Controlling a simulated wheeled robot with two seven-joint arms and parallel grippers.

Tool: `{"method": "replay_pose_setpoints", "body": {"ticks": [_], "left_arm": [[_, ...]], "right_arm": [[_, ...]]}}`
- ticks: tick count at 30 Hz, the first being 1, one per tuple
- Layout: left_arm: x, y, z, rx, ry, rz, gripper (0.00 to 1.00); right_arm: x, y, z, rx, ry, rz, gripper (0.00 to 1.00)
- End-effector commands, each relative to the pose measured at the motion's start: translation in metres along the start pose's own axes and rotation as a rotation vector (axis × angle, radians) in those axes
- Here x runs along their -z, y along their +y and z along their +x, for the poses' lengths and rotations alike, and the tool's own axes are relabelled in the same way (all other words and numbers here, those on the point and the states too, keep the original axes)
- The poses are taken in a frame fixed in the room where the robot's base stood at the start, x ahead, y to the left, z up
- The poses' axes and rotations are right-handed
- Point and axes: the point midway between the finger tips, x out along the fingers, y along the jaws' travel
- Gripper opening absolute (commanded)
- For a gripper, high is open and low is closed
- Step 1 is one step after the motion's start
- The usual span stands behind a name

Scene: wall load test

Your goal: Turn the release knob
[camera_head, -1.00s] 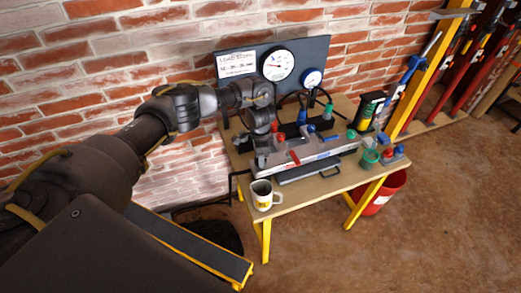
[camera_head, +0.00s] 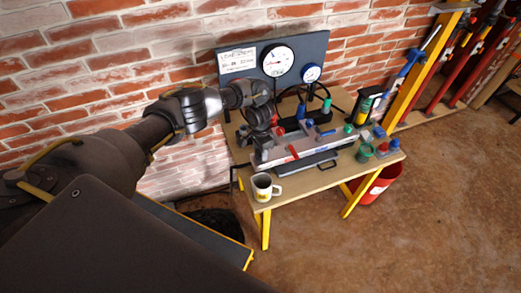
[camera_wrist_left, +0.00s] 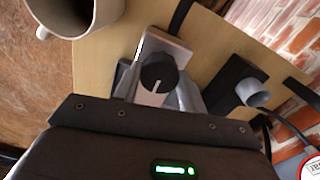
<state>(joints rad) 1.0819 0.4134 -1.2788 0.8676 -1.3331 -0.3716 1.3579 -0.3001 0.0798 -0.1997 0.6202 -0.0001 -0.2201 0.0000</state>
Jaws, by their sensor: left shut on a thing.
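The release knob (camera_wrist_left: 158,72) is a black round knob with a white pointer line, on the light end of the pump unit. In the left wrist view it sits between the two grey fingers of my left gripper (camera_wrist_left: 160,85), which is shut on it. The pointer line faces down toward the gripper body. In the head view my left gripper (camera_head: 258,140) reaches down to the left end of the grey pump unit (camera_head: 315,147) and hides the knob. My right gripper is not in view.
A white mug (camera_head: 262,188) stands at the bench's front left, close to the gripper; it also shows in the wrist view (camera_wrist_left: 105,12). Behind are a gauge board (camera_head: 240,62) and hoses.

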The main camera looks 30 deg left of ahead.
Motion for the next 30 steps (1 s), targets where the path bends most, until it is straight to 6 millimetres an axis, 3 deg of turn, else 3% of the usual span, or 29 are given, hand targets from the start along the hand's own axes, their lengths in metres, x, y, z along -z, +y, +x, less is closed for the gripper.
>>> {"method": "replay_pose_setpoints", "body": {"ticks": [5,6,11,22,26,30], "left_arm": [[0.001,-0.001,-0.002,0.002,0.004,-0.003,0.18],[0.001,-0.001,-0.002,0.002,0.004,-0.003,0.42],[0.001,-0.001,-0.001,0.001,0.003,-0.002,0.63],[0.001,0.0,-0.007,0.0,0.002,0.001,0.63],[0.002,-0.001,-0.026,0.001,0.006,0.002,0.63],[0.002,-0.001,-0.058,0.003,0.006,0.003,0.63]], "right_arm": [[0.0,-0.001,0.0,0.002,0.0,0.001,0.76],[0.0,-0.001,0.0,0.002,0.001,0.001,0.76],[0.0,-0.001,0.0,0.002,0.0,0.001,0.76],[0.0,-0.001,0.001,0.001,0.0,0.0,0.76],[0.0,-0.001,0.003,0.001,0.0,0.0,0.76],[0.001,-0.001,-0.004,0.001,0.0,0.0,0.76]]}}
